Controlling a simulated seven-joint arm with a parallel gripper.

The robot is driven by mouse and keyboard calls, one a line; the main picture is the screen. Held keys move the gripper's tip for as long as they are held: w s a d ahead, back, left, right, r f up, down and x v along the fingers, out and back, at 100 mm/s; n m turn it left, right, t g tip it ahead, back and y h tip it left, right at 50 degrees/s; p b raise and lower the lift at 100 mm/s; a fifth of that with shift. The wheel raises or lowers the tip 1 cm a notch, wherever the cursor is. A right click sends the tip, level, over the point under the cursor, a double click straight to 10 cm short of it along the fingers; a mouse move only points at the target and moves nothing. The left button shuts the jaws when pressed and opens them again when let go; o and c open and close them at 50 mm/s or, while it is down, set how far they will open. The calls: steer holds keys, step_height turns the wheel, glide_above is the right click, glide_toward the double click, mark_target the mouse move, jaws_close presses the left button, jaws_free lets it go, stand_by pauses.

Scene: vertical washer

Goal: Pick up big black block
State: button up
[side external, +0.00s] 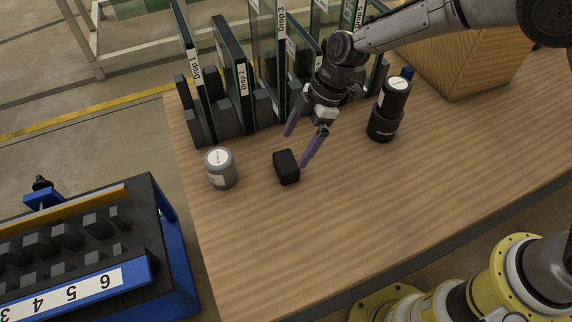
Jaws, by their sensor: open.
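The black block (286,167) lies on the wooden table (330,240), near the middle of the side external view. My gripper (296,150) is open, with its two purple fingers pointing down toward the block. One finger shows behind the block, up and to the left. The other shows just to the right of the block, very close to it. I cannot tell whether it touches the block or how high the fingertips are. Nothing is held between the fingers.
A grey jar (220,168) stands left of the block. A black cylinder (385,123) stands to the right. Glass panels (240,75) stand in black holders behind. A wooden box (463,60) is at the back right. The table's front is clear. A blue-black rack (80,245) is at lower left.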

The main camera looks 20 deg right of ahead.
mark_target(286, 160)
steer(key=shift+x, duration=3.55)
steer(key=shift+d, duration=0.1)
steer(key=c, duration=1.2)
steer(key=shift+w, duration=0.1)
steer(key=shift+c, duration=0.2)
steer(key=shift+r, duration=0.1)
